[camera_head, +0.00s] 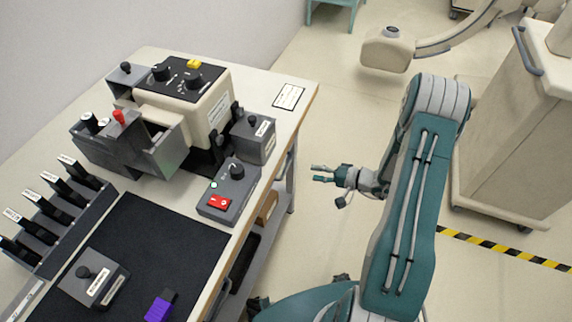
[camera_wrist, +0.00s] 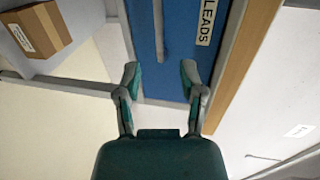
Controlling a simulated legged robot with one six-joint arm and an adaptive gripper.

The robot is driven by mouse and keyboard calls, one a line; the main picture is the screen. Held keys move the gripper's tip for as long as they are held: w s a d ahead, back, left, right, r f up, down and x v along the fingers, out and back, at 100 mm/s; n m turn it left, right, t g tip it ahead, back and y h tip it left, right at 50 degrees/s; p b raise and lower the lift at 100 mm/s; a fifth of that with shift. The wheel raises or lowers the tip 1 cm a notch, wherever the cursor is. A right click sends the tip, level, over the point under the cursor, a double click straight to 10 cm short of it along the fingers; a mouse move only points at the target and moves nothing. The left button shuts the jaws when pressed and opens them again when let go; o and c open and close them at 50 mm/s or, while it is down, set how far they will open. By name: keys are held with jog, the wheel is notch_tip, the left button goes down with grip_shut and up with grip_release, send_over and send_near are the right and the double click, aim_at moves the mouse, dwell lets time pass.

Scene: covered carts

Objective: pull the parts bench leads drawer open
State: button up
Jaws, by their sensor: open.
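The leads drawer (camera_wrist: 174,72) shows in the wrist view as a blue front with a white "LEADS" label (camera_wrist: 205,27). A thin grey bar handle (camera_wrist: 160,30) runs along it at the top middle. My gripper (camera_wrist: 160,74) is open and empty. Its two fingertips are spread over the near end of the blue front, one on each side of the handle's line, and the visible handle end lies just beyond them. Contact cannot be told. In the head view my gripper (camera_head: 325,184) is beside the right edge of the parts bench (camera_head: 303,92). The drawer front is hidden there.
A cardboard box (camera_wrist: 38,30) lies on a shelf beside the drawer. The bench top carries a beige machine (camera_head: 190,95), a grey switch box (camera_head: 228,190) and a black mat (camera_head: 150,240). A covered cart (camera_head: 515,130) stands at right. Floor between is clear.

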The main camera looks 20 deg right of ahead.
aim_at(286, 166)
jog(key=x, duration=1)
jog(key=shift+w+a+f, duration=0.2)
jog(key=shift+w+f, duration=0.05)
jog(key=shift+w, duration=0.1)
jog(key=shift+d, duration=0.1)
grip_shut()
